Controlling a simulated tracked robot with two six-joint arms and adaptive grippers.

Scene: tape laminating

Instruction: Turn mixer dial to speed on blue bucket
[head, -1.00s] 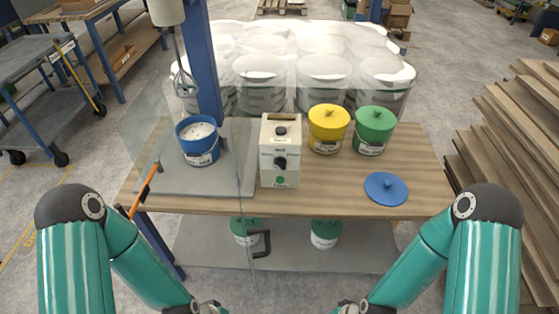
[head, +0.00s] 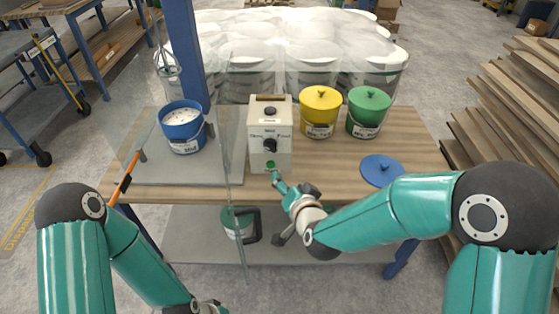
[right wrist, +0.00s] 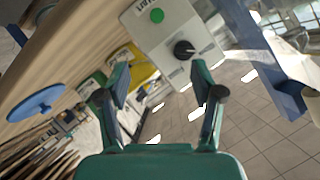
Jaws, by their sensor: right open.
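The white control box (head: 255,161) stands on the wooden table, with a black dial (head: 269,144) on its front and a green button (head: 270,164) below it. In the right wrist view the dial (right wrist: 184,49) lies ahead between the fingers, apart from them. My right gripper (head: 290,184) is open and empty, just in front of and below the box; its two fingers (right wrist: 162,78) are spread in the right wrist view. The blue bucket (head: 184,142) with white contents stands left of the box, behind a clear guard.
A yellow lidded bucket (head: 320,113) and a green lidded bucket (head: 366,113) stand right of the box. A blue lid (head: 382,169) lies on the table (head: 340,178) at the right. The clear guard and its orange-handled edge (head: 125,178) stand at the left.

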